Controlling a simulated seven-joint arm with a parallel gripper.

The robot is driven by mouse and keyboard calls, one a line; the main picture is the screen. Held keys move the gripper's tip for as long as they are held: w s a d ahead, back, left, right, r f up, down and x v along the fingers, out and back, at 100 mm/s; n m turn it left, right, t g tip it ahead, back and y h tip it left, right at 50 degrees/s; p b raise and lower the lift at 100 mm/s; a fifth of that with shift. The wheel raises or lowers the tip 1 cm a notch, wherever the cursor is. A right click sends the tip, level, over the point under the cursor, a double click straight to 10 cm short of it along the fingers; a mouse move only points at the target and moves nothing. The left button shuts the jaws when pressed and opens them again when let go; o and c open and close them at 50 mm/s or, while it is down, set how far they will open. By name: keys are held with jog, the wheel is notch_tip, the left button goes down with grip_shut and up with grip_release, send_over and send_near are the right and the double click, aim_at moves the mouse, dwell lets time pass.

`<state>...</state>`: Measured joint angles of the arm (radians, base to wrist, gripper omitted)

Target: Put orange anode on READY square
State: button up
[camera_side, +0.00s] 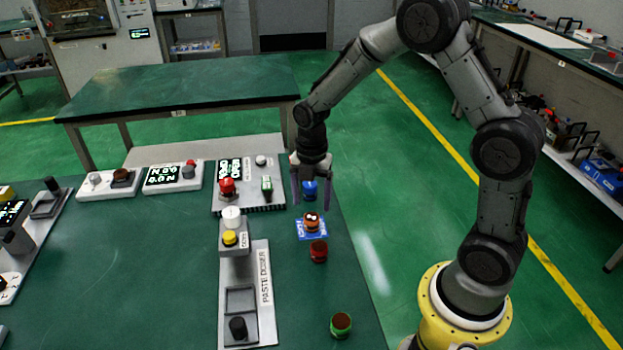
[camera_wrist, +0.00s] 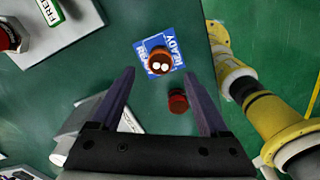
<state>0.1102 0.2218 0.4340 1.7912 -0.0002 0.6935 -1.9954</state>
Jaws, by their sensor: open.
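The orange anode (camera_side: 311,221) stands on the blue READY square (camera_side: 301,235) near the right side of the bench. In the wrist view the orange anode (camera_wrist: 159,61) has bright white spots on its top, and the READY square (camera_wrist: 143,48) shows around it. My gripper (camera_side: 312,200) is open. In the wrist view my gripper's fingers (camera_wrist: 160,73) are apart, with the orange anode showing beyond the gap between their tips. Nothing shows as held. A blue piece (camera_side: 310,189) appears between the fingers in the side view; I cannot tell its depth.
A red piece (camera_side: 318,251) stands close to the square; it also shows in the wrist view (camera_wrist: 178,101). A green-sided piece (camera_side: 341,324) is nearer the front. The paste doser (camera_side: 262,315) and a panel with red and green controls (camera_side: 247,202) are left. The bench edge is right.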

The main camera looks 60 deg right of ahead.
aim_at(311, 217)
jog(key=s+a+r+m+t, duration=0.1)
jog(key=s+r+m, duration=0.4)
jog(key=r, duration=0.3)
jog(key=s+a+r+m+t, duration=0.15)
jog(key=s+r+m, duration=0.25)
jog(key=r, duration=0.5)
jog(key=s+a+r+m+t, duration=0.1)
jog(key=s+m+t, duration=0.2)
jog(key=s+m, duration=0.9)
jog(key=shift+s+a+r+m, duration=0.3)
jog(key=shift+s+a+r, duration=0.05)
jog(key=shift+s+r, duration=0.05)
